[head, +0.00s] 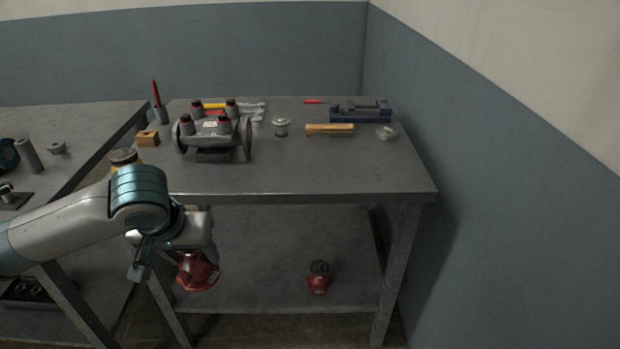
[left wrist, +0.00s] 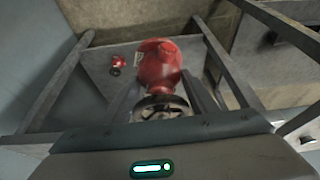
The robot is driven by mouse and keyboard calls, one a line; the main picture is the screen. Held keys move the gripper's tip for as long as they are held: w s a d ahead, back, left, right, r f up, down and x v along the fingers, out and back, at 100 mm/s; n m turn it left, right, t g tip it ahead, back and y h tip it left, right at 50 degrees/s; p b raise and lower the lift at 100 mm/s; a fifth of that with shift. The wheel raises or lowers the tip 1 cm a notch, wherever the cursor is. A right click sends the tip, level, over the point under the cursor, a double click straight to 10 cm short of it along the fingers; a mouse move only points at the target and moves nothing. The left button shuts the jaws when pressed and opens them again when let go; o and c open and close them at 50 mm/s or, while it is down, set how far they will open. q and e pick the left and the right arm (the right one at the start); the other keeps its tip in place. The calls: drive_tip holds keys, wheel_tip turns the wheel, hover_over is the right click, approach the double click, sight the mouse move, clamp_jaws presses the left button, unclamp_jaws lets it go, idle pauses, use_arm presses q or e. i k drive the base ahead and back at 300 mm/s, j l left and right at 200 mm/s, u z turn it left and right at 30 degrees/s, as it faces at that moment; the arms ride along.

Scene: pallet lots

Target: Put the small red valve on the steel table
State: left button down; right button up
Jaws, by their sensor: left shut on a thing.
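My left gripper (head: 190,250) is shut on a red valve (head: 198,274), in front of the steel table (head: 320,178) and below the level of its top. In the left wrist view, the held valve's red body (left wrist: 160,63) points away from me, with its dark handwheel (left wrist: 160,107) between the fingers. A second red valve (head: 318,283) with a black handwheel stands on the table's lower shelf (head: 265,295); it also shows in the left wrist view (left wrist: 118,62). Distance makes it hard to tell which valve is smaller. My right gripper is not in view.
A grey flanged valve body (head: 212,140) stands on the table's left half. A silver fitting (head: 281,127), wooden-handled brush (head: 330,129) and blue vise (head: 360,112) are behind. The tabletop's front right is clear. Another table (head: 85,150) adjoins at left; a wall stands right.

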sight(342, 165)
drive_tip(key=i+j, duration=0.1)
drive_tip(key=j, duration=0.65)
drive_tip(key=i+j, duration=0.1)
drive_tip(key=j, duration=0.6)
drive_tip(key=z, duration=1.2)
